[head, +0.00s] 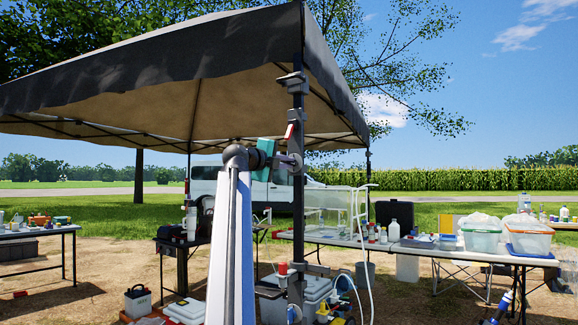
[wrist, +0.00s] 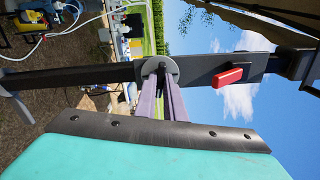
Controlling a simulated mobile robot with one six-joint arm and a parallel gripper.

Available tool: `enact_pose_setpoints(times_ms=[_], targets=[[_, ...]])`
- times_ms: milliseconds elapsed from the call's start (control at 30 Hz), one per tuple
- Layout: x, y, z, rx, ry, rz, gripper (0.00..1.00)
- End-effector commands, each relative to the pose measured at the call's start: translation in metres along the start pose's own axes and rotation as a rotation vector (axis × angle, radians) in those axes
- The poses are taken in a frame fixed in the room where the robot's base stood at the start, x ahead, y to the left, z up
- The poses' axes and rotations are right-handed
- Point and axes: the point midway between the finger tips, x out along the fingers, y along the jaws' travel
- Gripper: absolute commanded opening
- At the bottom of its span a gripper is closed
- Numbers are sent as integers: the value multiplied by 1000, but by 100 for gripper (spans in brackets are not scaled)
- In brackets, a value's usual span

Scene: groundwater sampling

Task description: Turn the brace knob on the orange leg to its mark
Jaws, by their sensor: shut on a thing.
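A dark canopy leg (head: 297,110) stands upright in front of me in the head view and runs sideways across the wrist view (wrist: 100,75). I see no orange on this stretch. A round grey brace knob (wrist: 174,68) with a dark centre sits on the leg. My gripper, teal with two grey-purple fingers, meets the leg in the head view (head: 290,162). In the wrist view my gripper (wrist: 161,75) is shut on the knob's dark centre. The fingers hide part of the knob, and I cannot make out a mark.
A red lever (wrist: 228,76) is on the leg near the knob; it also shows above my gripper (head: 289,131). Grey boxes (head: 318,287) and hoses stand low by the leg. A loaded table (head: 420,251) is on the right. A white van (head: 205,176) is behind.

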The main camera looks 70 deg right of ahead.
Motion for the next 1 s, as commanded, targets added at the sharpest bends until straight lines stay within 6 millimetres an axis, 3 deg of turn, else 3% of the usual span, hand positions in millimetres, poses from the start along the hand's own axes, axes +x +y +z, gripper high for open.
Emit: enact_pose_setpoints(times_ms=[733, 1000], targets=[[0, 3, -4, 507, 8, 4, 0], [0, 2, -4, 576, 5, 8, 0]])
